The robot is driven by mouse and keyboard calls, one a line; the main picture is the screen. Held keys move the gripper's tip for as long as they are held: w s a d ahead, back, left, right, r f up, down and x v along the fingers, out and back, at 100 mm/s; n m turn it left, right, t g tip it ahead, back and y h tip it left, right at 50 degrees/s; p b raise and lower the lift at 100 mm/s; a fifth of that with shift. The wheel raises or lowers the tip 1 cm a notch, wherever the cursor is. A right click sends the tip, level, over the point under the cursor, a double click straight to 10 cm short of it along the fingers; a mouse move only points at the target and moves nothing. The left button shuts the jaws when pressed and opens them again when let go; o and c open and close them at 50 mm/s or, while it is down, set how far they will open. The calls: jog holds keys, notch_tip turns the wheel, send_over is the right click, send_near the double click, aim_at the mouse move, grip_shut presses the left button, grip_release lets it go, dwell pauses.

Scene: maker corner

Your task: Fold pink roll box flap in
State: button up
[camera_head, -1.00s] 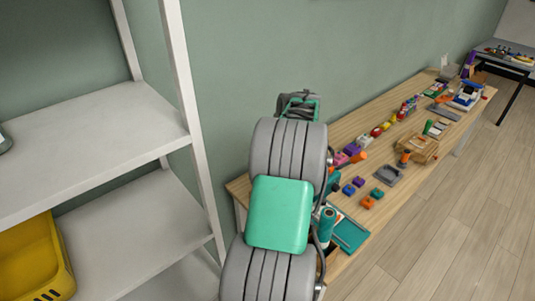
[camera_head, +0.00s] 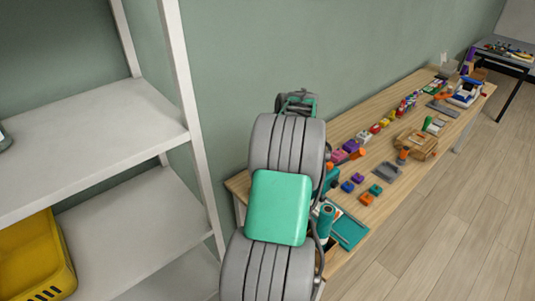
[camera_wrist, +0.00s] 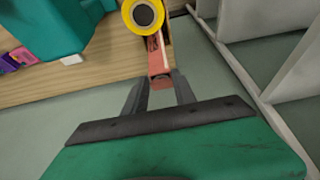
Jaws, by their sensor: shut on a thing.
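In the wrist view, my gripper (camera_wrist: 162,92) is at the end of a narrow pink-red flap (camera_wrist: 160,80), with one finger on each side of it. The fingers are shut on the flap's end. The flap leads up to a pink-red box part (camera_wrist: 154,45), mostly hidden under a yellow roll (camera_wrist: 145,16) with a dark centre. The rest of the box is out of the frame. In the head view, my own arm hides the gripper and the box.
A large teal object (camera_wrist: 55,25) stands left of the box in the wrist view. White shelves (camera_head: 95,140) stand close on the left, with a yellow bin (camera_head: 35,262). The wooden bench (camera_head: 345,130) carries several small coloured blocks, a grey tray (camera_head: 388,171) and a wooden box (camera_head: 415,143).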

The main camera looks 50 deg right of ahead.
jog(key=shift+f+b, duration=0.35)
jog(key=shift+b, duration=0.25)
grip_shut()
jog(key=shift+s+t+b, duration=0.2)
jog(key=shift+t+b, duration=0.6)
jog(key=shift+b, duration=0.1)
jog(key=o, duration=1.2)
grip_release()
jog(key=shift+r, duration=0.1)
jog(key=b+v, duration=0.1)
jog(key=v, duration=0.6)
jog(key=shift+s+a+r+b, duration=0.15)
jog(key=shift+a+r+b, duration=0.05)
jog(key=shift+r+b, duration=0.1)
